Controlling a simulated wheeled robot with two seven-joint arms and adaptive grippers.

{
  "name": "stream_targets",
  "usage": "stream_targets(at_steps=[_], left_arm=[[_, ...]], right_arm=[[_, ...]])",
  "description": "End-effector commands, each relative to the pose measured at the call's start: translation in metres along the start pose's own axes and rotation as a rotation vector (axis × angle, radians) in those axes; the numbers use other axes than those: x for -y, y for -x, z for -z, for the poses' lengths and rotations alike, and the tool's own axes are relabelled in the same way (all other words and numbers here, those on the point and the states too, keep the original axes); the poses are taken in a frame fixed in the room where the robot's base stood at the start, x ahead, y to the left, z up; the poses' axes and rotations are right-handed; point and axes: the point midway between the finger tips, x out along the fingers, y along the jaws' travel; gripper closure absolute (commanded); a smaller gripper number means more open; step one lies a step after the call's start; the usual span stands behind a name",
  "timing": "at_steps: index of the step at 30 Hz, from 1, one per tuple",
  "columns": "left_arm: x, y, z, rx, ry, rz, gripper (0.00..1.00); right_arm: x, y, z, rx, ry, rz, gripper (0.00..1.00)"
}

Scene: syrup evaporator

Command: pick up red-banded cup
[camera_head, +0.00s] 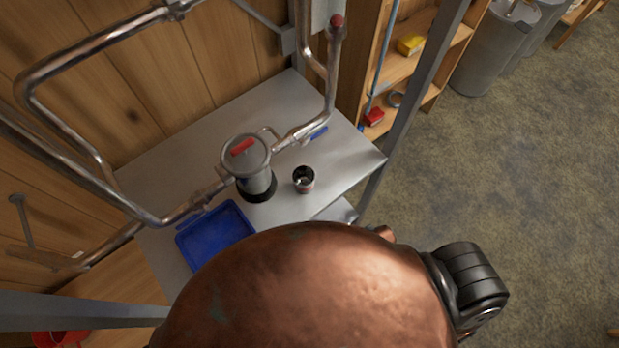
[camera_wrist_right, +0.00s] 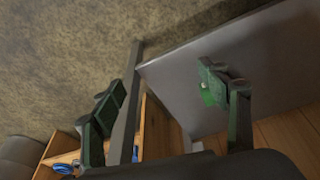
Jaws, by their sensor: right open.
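A small dark cup (camera_head: 303,180) with a reddish band low on its side stands upright on the grey metal table (camera_head: 345,160), right of a metal cylinder. Its opening faces up; the inside shows dark with a pale patch. My right gripper (camera_wrist_right: 158,95) shows only in the right wrist view, with its two green-tinged fingers wide apart and nothing between them. No cup shows in that view, where the table's corner (camera_wrist_right: 172,80) lies beyond the fingers. My left gripper is not in view.
The metal cylinder with a red handle (camera_head: 245,160) joins pipes (camera_head: 62,112) left of the cup. A blue tray (camera_head: 215,235) lies at the table's front left. A grey post (camera_head: 420,85) stands beyond the table's right edge. Open floor (camera_head: 540,180) lies to the right.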

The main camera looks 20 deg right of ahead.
Motion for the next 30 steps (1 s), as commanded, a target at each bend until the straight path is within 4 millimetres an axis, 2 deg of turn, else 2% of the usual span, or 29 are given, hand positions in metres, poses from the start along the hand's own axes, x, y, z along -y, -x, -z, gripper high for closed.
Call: stream_targets(at_steps=[1, 3, 5, 6, 9, 15, 20, 21, 22, 27, 30], left_arm=[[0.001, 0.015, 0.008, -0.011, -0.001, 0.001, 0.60], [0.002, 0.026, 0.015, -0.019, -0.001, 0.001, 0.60], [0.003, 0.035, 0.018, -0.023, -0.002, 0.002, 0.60], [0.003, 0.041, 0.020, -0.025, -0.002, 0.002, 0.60], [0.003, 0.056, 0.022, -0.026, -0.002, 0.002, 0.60], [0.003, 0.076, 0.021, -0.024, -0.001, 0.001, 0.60], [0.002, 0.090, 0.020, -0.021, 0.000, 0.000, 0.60], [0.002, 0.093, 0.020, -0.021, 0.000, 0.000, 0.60], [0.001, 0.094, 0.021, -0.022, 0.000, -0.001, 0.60], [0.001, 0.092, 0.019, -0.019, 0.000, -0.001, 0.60], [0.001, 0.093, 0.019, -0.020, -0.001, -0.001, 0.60]], right_arm=[[-0.001, 0.037, 0.030, -0.030, 0.004, 0.001, 0.32], [0.000, 0.077, 0.062, -0.057, 0.008, 0.004, 0.32], [0.001, 0.113, 0.087, -0.080, 0.013, 0.008, 0.32], [0.003, 0.138, 0.102, -0.096, 0.017, 0.010, 0.32], [0.007, 0.200, 0.132, -0.129, 0.027, 0.019, 0.32], [0.016, 0.300, 0.167, -0.181, 0.049, 0.032, 0.32], [0.026, 0.367, 0.185, -0.222, 0.078, 0.047, 0.32], [0.032, 0.385, 0.196, -0.244, 0.100, 0.058, 0.32], [0.040, 0.393, 0.206, -0.262, 0.125, 0.070, 0.32], [0.083, 0.408, 0.249, -0.334, 0.249, 0.145, 0.32], [0.109, 0.419, 0.267, -0.361, 0.328, 0.190, 0.32]])
